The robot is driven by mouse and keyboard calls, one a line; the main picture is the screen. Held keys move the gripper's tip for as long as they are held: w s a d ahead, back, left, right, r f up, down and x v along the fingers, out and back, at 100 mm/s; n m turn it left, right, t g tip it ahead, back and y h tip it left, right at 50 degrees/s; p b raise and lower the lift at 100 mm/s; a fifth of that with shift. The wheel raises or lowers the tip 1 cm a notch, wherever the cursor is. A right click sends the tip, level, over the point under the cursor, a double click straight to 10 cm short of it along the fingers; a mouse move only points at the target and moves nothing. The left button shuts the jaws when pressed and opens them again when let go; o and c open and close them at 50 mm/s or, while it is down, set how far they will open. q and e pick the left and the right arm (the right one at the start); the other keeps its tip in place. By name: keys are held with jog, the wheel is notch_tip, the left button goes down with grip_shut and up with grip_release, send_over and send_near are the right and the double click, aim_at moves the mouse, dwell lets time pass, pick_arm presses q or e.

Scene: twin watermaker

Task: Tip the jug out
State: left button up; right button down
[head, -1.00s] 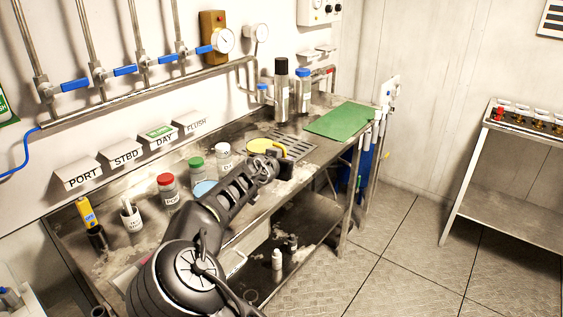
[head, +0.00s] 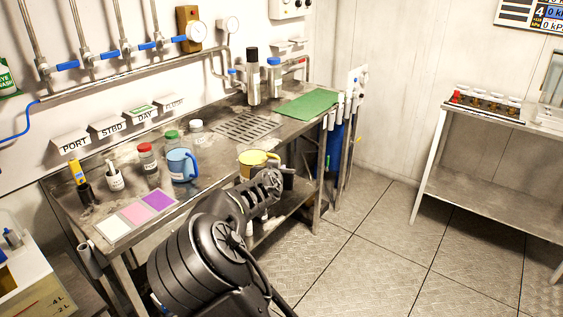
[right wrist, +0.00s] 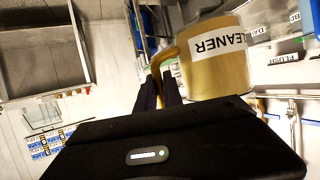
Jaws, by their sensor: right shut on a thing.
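A yellow jug (head: 257,160) is held at the bench's front edge in the head view. Its top faces up and it looks about upright; I cannot tell what is inside. My right gripper (head: 284,180) is shut on the jug's handle. In the right wrist view the jug (right wrist: 215,58) carries a CLEANER label, and the dark fingers (right wrist: 160,92) close on its handle. A slotted drain grate (head: 240,128) lies in the bench top behind the jug. A blue jug (head: 181,166) stands on the bench to the left. My left gripper is out of view.
Open floor (head: 350,260) lies to the right, before a side table (head: 490,185).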

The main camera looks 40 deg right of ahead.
jog(key=s+a+f+n+t+y, duration=0.25)
jog(key=a+f+n+y, duration=0.25)
jog(key=a+f, duration=0.6)
jog(key=s+a+n+y, duration=0.2)
jog(key=a, duration=0.6)
jog(key=s+a+f+n+t+y, duration=0.1)
jog(key=s+a+y, duration=0.1)
jog(key=a, duration=0.7)
jog(key=shift+s+a+n+y, duration=0.2)
jog(key=shift+a+n+y, duration=0.1)
jog(key=shift+n, duration=0.1)
jog(key=shift+a+f+t, duration=0.1)
jog(key=shift+f+t, duration=0.05)
jog(key=shift+t, duration=0.1)
